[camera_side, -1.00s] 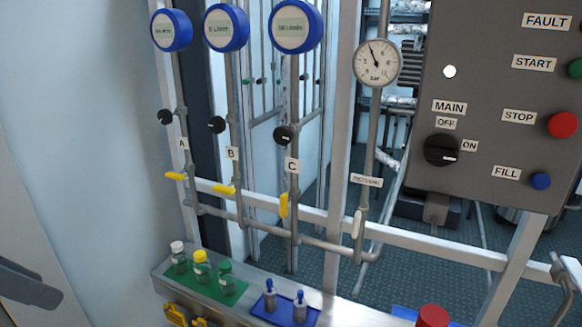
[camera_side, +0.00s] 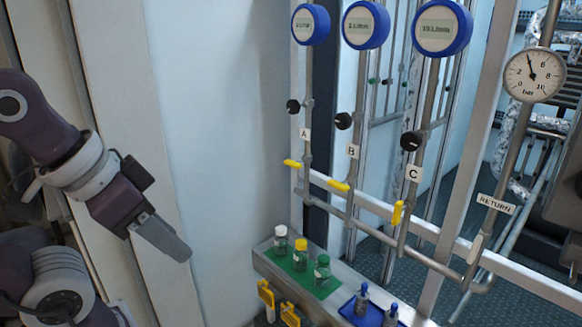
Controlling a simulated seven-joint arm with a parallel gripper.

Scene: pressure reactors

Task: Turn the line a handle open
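The line A handle (camera_side: 291,164) is a small yellow lever at the left, below the label A (camera_side: 305,134). It lies crosswise to its vertical pipe. The yellow line B handle (camera_side: 339,185) also lies crosswise, and the line C handle (camera_side: 398,213) stands along its pipe. My gripper (camera_side: 178,247) is in the left part of the view, left of line A and lower than its handle, pointing down and right. It touches no handle. Its fingers overlap edge-on, so I cannot tell whether they are open or shut.
A ledge carries several capped bottles on a green mat (camera_side: 297,271) and small vials on a blue tray (camera_side: 348,311). Yellow clips (camera_side: 266,293) hang in front. Black knobs (camera_side: 293,106) and blue-rimmed meters (camera_side: 310,24) sit above the handles. Free space lies between my gripper and line A.

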